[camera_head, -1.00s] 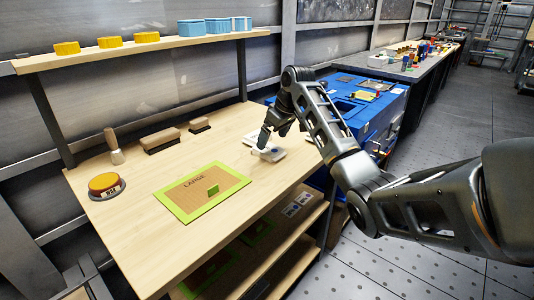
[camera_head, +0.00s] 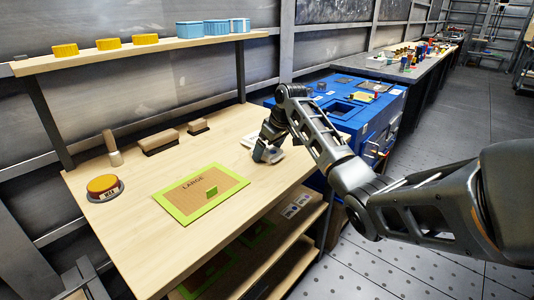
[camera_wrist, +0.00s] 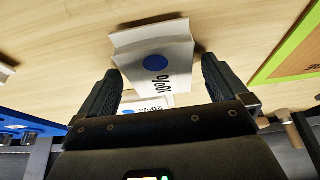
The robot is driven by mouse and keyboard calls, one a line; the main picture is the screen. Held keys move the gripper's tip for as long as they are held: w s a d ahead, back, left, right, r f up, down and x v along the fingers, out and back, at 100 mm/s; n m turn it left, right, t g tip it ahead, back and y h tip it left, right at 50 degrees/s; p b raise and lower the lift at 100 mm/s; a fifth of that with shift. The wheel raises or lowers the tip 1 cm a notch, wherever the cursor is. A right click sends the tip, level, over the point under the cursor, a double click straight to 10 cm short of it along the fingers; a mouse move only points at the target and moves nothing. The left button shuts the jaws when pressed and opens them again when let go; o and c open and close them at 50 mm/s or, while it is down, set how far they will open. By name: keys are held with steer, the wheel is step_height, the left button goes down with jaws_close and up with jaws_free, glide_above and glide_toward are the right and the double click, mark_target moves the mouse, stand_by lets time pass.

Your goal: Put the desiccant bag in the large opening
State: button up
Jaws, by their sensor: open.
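A white desiccant bag (camera_wrist: 152,60) with a blue dot and dark lettering lies on the wooden bench between my fingers in the wrist view. My gripper (camera_wrist: 160,72) is open, with one finger on each side of it; I cannot tell whether they touch it. A second white printed bag (camera_wrist: 155,103) shows just behind it, partly hidden by my gripper. In the head view my gripper (camera_head: 266,152) is low at the bench's right end, largely covering the bags. A dark rectangular opening (camera_head: 343,106) is in the top of the blue machine (camera_head: 372,122), behind my arm.
A yellow button (camera_head: 103,185), brushes (camera_head: 158,142) and a shelf (camera_head: 150,46) with yellow and blue boxes stand left and behind. My arm passes close to the machine.

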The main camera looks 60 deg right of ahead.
steer(key=shift+f, duration=0.1)
stand_by(0.3)
steer(key=c, duration=1.3)
steer(key=shift+o, duration=0.2)
steer(key=shift+b, duration=0.3)
